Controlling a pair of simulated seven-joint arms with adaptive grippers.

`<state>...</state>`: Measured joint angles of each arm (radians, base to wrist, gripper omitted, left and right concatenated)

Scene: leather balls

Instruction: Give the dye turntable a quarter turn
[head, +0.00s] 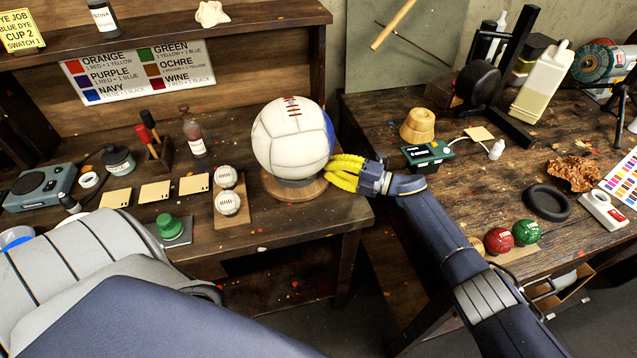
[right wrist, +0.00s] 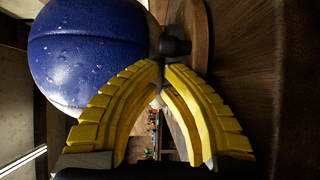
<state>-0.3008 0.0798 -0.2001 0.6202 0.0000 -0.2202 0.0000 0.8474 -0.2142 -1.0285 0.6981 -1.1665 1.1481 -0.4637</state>
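The dye turntable (head: 308,193) is a round wooden disc near the right edge of the left bench. A large ball (head: 288,135) sits on a dark ring on it, white panels facing the head camera and blue on its right side. In the right wrist view the ball's blue side (right wrist: 85,50) fills the upper left, beside the disc's wooden rim (right wrist: 199,40) and a dark knob (right wrist: 175,46). My right gripper (head: 331,170) has yellow fingers whose tips are together at the turntable's right side, close to the knob; contact is unclear. My left gripper is out of view.
Two small white balls (head: 227,190) lie on a board left of the turntable. The right bench holds red (head: 498,240) and green balls (head: 526,232). A gap separates the benches.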

